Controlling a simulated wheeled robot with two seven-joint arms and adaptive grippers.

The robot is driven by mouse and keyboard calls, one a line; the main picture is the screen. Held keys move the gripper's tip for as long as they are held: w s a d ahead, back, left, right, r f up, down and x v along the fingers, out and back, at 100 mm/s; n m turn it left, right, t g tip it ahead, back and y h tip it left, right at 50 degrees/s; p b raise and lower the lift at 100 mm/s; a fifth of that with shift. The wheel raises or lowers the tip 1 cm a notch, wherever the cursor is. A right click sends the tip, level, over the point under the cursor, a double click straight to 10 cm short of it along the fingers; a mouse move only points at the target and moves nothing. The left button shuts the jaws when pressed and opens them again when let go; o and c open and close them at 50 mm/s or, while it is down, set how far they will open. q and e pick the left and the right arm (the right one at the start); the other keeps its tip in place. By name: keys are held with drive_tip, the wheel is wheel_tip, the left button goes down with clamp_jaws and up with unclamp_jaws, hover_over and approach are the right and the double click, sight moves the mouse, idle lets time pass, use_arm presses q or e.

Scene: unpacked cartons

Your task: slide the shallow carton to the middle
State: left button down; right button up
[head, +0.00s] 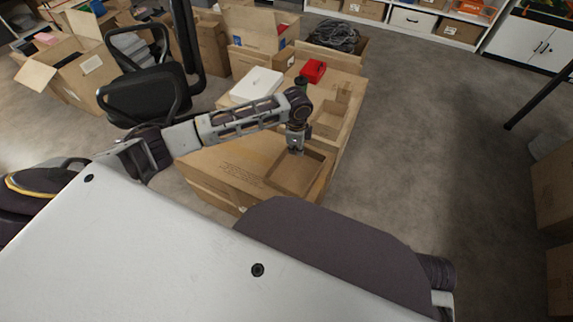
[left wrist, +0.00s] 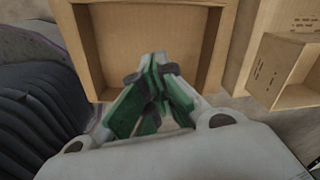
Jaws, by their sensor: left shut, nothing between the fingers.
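The shallow carton (head: 297,181) is an open, low brown box on top of a large closed carton (head: 225,168), close to that carton's right edge in the head view. In the left wrist view the shallow carton (left wrist: 88,60) shows its inside and walls ahead of the fingers. My left gripper (head: 295,150) points down at the shallow carton's far side. In the left wrist view the left gripper (left wrist: 155,65) has its green-padded fingers together and empty, over the carton's opening. I cannot tell whether the fingertips touch the carton. My right gripper is not in view.
Behind stand a small open carton (head: 329,121), a red box (head: 313,70), a dark cylinder (head: 301,83) and a white box (head: 257,85). An office chair (head: 143,95) is at the left. The floor (head: 425,130) to the right is clear.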

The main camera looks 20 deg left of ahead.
sight(284, 169)
use_arm(q)
drive_tip(key=shift+s+a+m+g, duration=0.1)
drive_tip(key=shift+s+m+g, duration=0.35)
drive_tip(key=shift+m, duration=0.95)
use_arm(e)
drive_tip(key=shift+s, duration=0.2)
use_arm(q)
drive_tip(key=shift+s, duration=0.15)
drive_tip(key=shift+f, duration=0.2)
